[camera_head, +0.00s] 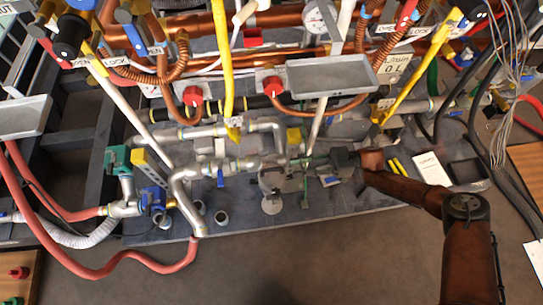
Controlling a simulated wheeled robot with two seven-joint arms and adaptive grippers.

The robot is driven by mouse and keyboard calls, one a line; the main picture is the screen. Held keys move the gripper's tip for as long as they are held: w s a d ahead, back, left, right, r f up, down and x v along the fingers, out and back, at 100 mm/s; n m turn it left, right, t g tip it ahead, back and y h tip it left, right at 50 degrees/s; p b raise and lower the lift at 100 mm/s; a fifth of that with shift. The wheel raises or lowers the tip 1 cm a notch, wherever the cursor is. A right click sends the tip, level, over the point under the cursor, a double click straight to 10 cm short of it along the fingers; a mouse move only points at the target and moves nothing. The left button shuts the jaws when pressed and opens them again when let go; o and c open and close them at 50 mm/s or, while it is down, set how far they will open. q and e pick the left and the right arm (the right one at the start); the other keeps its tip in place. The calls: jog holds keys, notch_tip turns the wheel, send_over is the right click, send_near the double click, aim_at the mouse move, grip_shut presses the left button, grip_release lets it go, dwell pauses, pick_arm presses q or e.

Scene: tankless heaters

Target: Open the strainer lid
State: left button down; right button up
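What looks like the strainer, a small grey metal fitting (272,181), sits on the pipework at the middle of the grey base panel. A round pale disc (271,205) at its lower side may be its lid; I cannot tell for sure whether it is open. My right gripper (318,166) is dark grey, on a brown arm from the lower right. It is just right of the fitting, pointing left. Its fingers blend with the dark pipe parts behind, so contact, opening and any held thing cannot be made out. My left gripper is not in view.
Silver pipes (185,190) and a blue valve (152,199) lie left of the fitting. Copper pipes and yellow tubes (232,120) cross above it. A red hose (110,272) loops at the lower left. A white card (431,168) lies at the right. The floor in front is clear.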

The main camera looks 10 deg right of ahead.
aim_at(276, 169)
jog(key=a+b, duration=0.1)
jog(key=a, duration=0.7)
jog(key=shift+w+r+b, duration=0.15)
jog(key=shift+b, duration=0.2)
jog(key=shift+c, duration=0.3)
grip_shut()
